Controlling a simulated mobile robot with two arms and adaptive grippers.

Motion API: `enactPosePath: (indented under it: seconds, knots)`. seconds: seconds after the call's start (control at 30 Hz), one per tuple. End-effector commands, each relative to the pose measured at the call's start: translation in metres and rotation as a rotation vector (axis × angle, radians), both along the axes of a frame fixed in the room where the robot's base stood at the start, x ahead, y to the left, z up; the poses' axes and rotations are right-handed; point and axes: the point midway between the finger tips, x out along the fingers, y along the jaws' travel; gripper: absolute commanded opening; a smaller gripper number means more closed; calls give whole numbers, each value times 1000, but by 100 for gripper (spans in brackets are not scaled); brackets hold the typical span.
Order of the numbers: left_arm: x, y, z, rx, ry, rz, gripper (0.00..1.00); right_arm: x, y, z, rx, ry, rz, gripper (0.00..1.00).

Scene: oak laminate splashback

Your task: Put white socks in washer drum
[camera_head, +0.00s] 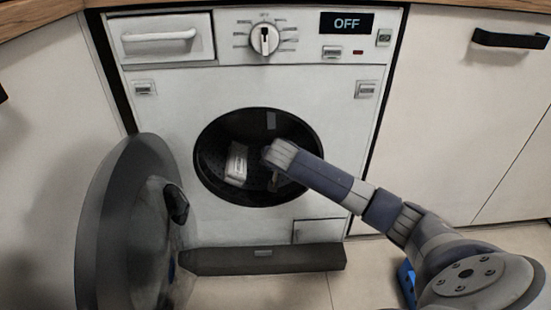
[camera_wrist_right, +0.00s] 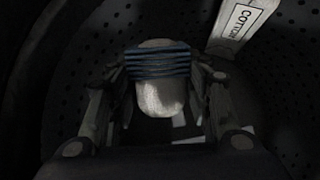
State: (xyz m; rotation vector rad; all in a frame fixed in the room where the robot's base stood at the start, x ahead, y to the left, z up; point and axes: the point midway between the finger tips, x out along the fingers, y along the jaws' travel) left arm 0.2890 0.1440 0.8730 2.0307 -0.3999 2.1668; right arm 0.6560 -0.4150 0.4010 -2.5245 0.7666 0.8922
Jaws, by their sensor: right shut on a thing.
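The washer (camera_head: 165,95) stands straight ahead with its round door (camera_head: 110,215) swung open to the left. My right arm reaches through the opening into the dark, perforated drum (camera_head: 215,180). In the right wrist view my right gripper (camera_wrist_right: 161,78) is shut on a white sock bundle (camera_wrist_right: 160,98) with blue stripes across its top, inside the drum. The head view mostly hides this gripper behind the arm. A pale item (camera_head: 236,163) lies in the drum left of my arm; I cannot tell what it is. My left gripper is out of view.
A pale strip marked COTTON (camera_wrist_right: 242,22) shows at the upper right of the wrist view. The round drum rim surrounds my right arm. A dark flap (camera_head: 262,259) juts out at the washer's base. Cabinets (camera_head: 460,120) flank the washer.

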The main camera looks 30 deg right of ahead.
Motion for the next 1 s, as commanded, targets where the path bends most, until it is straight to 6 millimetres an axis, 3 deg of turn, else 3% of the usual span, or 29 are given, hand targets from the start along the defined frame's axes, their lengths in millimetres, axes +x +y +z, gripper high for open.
enactPosePath:
  seconds: [0.23,0.27,0.33,0.37,0.77,1.0]
  knots:
    - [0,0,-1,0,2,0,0,0,0,-1,0,0,0,21]
    - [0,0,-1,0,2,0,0,0,0,-1,0,0,0,50]
    - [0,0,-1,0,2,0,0,0,0,-1,0,0,0,66]
    - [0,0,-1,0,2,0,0,0,0,-1,0,0,0,69]
    - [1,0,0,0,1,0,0,-2,1,1,0,0,0,69]
    - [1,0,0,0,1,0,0,-22,13,21,0,-1,2,69]
